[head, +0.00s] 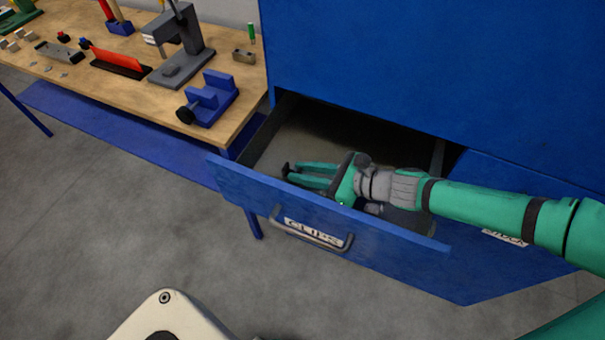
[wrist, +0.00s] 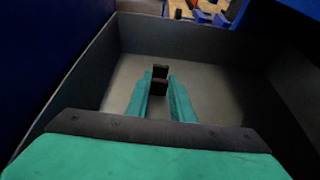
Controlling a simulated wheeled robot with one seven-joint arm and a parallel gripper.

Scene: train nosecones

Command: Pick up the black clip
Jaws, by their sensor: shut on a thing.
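The black clip (wrist: 159,72) shows in the wrist view as a small dark piece between the tips of my gripper's two green fingers. My gripper (wrist: 159,84) is shut on it. In the head view my gripper (head: 289,170) reaches into the open blue drawer (head: 330,225), with its fingers pointing left. The dark piece at the fingertips is small there, so the clip's outline is hard to tell. I cannot tell whether the clip touches the drawer floor.
The drawer front carries a "CLIPS" label (head: 313,232) and a grey handle (head: 300,238). Its walls surround my gripper. The blue cabinet (head: 430,60) rises behind. A wooden workbench (head: 90,75) at left holds a blue vise (head: 210,98) and other tools.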

